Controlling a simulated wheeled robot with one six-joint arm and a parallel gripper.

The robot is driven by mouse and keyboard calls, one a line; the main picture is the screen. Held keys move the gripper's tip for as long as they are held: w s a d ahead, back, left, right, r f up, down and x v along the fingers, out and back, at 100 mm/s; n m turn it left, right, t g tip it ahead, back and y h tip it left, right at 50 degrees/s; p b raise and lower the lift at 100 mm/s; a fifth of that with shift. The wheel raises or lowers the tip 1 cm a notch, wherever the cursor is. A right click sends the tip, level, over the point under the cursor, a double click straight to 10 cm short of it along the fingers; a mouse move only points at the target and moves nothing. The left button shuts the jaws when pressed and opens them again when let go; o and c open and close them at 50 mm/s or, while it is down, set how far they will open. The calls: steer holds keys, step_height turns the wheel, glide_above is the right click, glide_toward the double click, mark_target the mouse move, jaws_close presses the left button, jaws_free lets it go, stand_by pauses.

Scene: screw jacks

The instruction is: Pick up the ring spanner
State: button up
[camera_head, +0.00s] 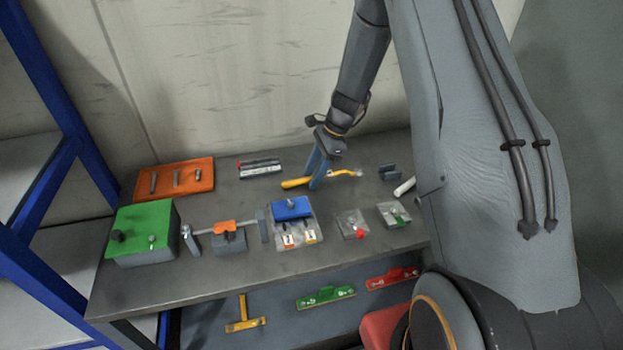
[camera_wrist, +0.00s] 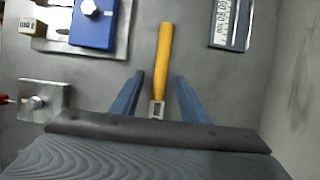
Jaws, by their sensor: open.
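The ring spanner (camera_head: 294,183) lies on the grey bench towards its back edge, with a thick yellow handle at its left end and a thinner part reaching right to a small pale end. In the wrist view its yellow handle (camera_wrist: 163,62) points up the picture, with a small labelled piece below it. My gripper (camera_head: 316,181) is over the middle of the spanner, fingers pointing down. In the wrist view my gripper (camera_wrist: 160,78) is open, one blue finger on each side of the spanner with gaps between. The spanner's far end is hidden behind my gripper there.
An orange tray (camera_head: 205,178) and a green box (camera_head: 158,225) stand left. A blue block (camera_head: 291,208) on a plate and a clamp-like jack (camera_head: 229,240) stand in front. A labelled grey block (camera_head: 260,168) lies behind left. The wall closes off the back.

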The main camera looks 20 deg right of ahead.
jaws_close()
steer(key=shift+r, duration=0.1)
